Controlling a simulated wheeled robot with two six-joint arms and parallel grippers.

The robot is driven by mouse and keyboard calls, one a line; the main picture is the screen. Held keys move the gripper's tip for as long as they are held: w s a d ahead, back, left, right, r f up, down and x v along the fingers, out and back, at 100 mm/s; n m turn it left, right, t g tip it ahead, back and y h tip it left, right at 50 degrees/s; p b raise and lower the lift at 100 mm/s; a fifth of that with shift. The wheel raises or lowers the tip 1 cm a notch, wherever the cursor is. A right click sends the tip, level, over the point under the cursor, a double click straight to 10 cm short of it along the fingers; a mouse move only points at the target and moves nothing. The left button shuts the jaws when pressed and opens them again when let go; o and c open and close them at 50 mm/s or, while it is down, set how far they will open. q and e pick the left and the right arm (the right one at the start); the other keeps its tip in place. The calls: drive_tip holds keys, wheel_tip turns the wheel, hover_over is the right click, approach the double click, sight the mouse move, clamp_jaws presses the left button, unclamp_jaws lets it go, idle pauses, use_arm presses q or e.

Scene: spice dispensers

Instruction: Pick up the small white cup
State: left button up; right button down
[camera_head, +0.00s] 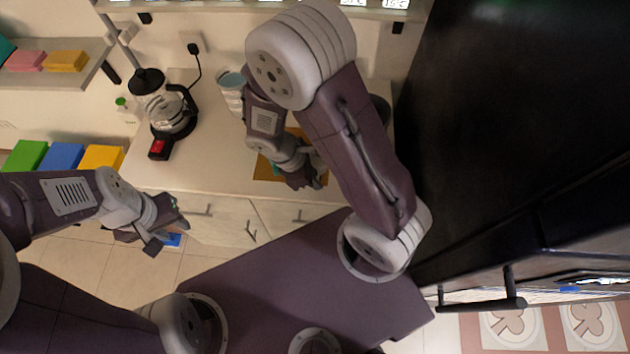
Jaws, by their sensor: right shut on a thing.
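My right gripper (306,180) is over the counter, above an orange-brown board (264,170). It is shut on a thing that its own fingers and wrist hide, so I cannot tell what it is. I cannot clearly make out a small white cup. A pale, whitish-blue cup-like container (231,88) stands at the back of the counter, partly behind my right arm. My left gripper (168,229) is in front of the counter, over the floor side. Its fingers are apart and it looks empty.
A glass coffee maker (165,105) with a black lid stands on the counter's left part. Colored boxes (64,156) sit at the left. A large black fridge-like cabinet (520,130) blocks the right. The counter (212,165) is clear between coffee maker and board.

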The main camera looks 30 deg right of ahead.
drive_tip(key=s+d+r+b, duration=0.3)
drive_tip(key=s+r+b, duration=0.4)
drive_tip(key=s, duration=0.4)
drive_tip(key=shift+s+d+r+b, duration=0.2)
drive_tip(key=shift+d+b, duration=0.1)
drive_tip(key=shift+b, duration=0.2)
drive_tip(key=shift+w, duration=0.1)
